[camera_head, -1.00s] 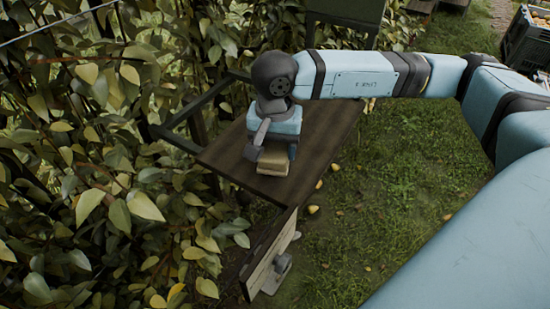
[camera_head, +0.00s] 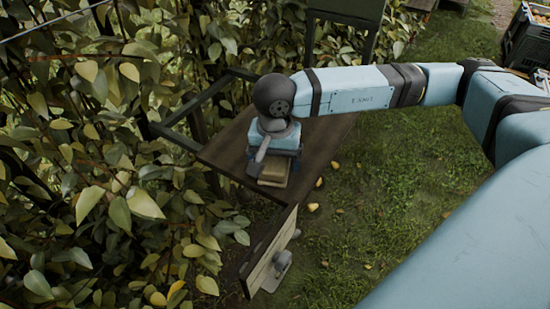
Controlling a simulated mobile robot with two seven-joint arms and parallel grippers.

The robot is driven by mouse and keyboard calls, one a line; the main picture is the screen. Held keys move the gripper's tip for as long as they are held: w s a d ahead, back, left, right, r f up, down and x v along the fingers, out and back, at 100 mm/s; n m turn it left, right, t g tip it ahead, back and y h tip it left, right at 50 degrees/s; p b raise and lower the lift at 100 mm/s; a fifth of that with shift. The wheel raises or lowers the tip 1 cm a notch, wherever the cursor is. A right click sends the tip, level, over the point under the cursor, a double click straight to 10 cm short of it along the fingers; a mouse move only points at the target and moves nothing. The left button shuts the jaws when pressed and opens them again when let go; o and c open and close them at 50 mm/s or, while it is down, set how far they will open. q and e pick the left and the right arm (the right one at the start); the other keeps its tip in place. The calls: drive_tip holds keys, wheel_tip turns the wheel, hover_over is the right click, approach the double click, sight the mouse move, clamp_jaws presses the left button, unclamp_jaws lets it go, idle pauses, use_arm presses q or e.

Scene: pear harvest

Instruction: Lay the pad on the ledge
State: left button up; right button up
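The pad (camera_head: 274,173) is a small tan block low between the fingers of my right gripper (camera_head: 276,166). The gripper points down, one finger on each side of the pad, and appears shut on it. The ledge, a dark brown wooden board (camera_head: 318,150), lies under the gripper. The pad is over its front part, close to the surface; whether it touches cannot be told. The gripper and arm hide part of the board. My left gripper is not in view.
Dense leafy foliage (camera_head: 90,180) fills the left, close to the board. A dark metal frame (camera_head: 190,105) stands behind it. A plank with a grey fitting (camera_head: 277,268) stands below in front. Fallen yellow pears (camera_head: 313,207) lie on the grass. A dark crate (camera_head: 528,42) stands at top right.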

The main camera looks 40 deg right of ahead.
sight(275, 159)
drive_tip(key=shift+r+p, duration=0.3)
drive_tip(key=shift+p, duration=0.05)
drive_tip(key=shift+r, duration=0.35)
wheel_tip(275, 159, up, 11)
drive_tip(key=b, duration=0.2)
drive_tip(key=shift+r, duration=0.1)
